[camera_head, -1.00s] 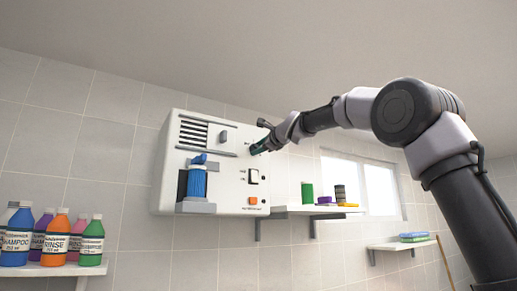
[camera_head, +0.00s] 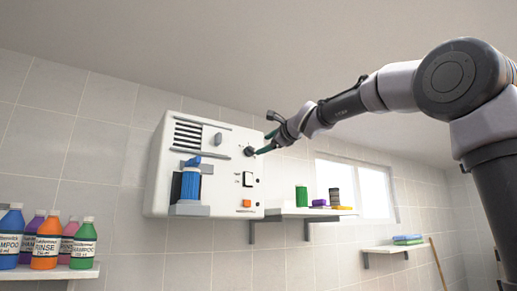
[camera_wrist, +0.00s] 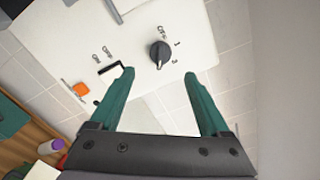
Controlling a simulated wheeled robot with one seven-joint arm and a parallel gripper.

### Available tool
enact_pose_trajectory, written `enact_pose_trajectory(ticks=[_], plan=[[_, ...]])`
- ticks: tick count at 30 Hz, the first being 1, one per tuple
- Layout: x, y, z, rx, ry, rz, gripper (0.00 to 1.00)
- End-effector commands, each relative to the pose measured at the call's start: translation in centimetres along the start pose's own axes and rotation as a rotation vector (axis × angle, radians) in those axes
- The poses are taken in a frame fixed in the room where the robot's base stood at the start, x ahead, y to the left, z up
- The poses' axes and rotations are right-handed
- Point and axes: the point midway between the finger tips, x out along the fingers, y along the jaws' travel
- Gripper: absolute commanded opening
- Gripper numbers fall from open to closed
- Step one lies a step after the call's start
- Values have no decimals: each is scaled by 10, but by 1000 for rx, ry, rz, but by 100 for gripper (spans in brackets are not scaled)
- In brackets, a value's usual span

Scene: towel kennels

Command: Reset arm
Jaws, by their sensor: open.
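My gripper (camera_head: 266,143) is raised near the right side of the white wall-mounted machine (camera_head: 160,190). In the wrist view my gripper (camera_wrist: 160,85) has its two green fingers spread apart with nothing between them. A black round knob (camera_wrist: 160,52) on the machine's face lies ahead of the fingertips; the knob also shows in the head view (camera_head: 249,151), just left of the fingers. The fingers look apart from the knob. A black rocker switch (camera_wrist: 110,71) and an orange button (camera_wrist: 81,89) are to the left in the wrist view.
A shelf (camera_head: 290,213) right of the machine holds a green can (camera_head: 301,196) and other small items. Several bottles stand on a lower shelf (camera_head: 50,272) at left. A blue canister (camera_head: 190,184) sits in the machine. Open air lies below my arm.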

Motion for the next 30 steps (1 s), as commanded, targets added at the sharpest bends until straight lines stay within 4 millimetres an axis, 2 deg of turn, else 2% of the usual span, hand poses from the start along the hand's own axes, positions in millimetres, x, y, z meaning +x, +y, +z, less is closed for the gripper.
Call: enact_pose_trajectory(ticks=[1, 6, 24, 26, 29, 30], plan=[[-8, -1, 0, 1, 0, -1, 80], [-19, 0, 0, 0, 0, 0, 80], [-21, 1, -2, -8, 4, 3, 80], [-28, 5, -9, -38, 16, 15, 80], [-54, 21, -32, -158, 58, 69, 80], [-70, 32, -46, -229, 81, 105, 80]])
